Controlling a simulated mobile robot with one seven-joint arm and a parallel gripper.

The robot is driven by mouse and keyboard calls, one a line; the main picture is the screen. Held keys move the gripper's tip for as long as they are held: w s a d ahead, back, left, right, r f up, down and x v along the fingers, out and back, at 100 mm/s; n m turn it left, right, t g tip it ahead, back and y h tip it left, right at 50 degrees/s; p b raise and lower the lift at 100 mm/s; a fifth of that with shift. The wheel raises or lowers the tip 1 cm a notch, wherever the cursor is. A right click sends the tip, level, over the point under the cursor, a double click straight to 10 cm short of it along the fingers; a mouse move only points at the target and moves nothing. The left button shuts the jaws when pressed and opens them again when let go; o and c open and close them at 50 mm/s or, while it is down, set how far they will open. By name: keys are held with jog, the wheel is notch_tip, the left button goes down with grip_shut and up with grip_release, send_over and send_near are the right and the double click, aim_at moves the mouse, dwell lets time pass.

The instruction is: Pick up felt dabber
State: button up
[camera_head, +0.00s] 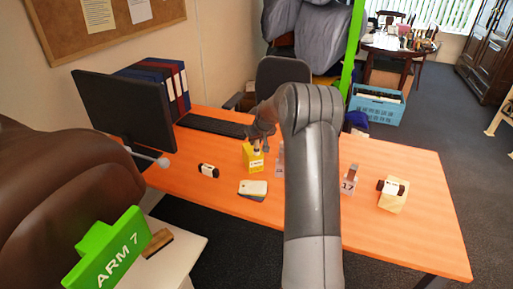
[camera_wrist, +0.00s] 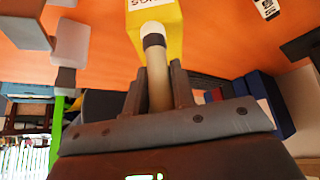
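A cream stick with a dark band and a pale end, which looks like the felt dabber (camera_wrist: 158,88), runs from my gripper's palm toward a yellow block (camera_wrist: 160,12) in the wrist view. My gripper (camera_wrist: 158,68) has one finger on each side of the stick. Any gap between the fingers and the stick is too small to judge. In the head view my gripper (camera_head: 258,138) is just above the yellow block (camera_head: 253,159), which stands on the orange desk (camera_head: 220,235). Whether the stick is seated in the block cannot be told.
A dark roller with a white label (camera_head: 208,171) and a pale card on a dark piece (camera_head: 253,188) lie nearby. A clear holder marked 17 (camera_head: 349,182) and another dark roller on a tan block (camera_head: 392,192) stand right. A monitor (camera_head: 128,110) and keyboard (camera_head: 212,126) are behind.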

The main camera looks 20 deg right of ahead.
grip_shut()
jog(key=shift+r, duration=0.55)
notch_tip(320, 180, up, 3)
jog(key=shift+f, duration=0.15)
jog(key=s+d+r, duration=0.7)
jog(key=s, duration=0.1)
jog(key=shift+w+a+f, duration=1.5)
jog(key=shift+w+f, duration=0.2)
jog(key=shift+f, duration=0.05)
jog(key=shift+w+a+f, duration=1.55)
jog(key=shift+w+f, duration=0.1)
jog(key=shift+f, duration=0.15)
jog(key=shift+w+a+f, duration=1.5)
jog(key=shift+w+f, duration=0.2)
jog(key=shift+f, duration=0.05)
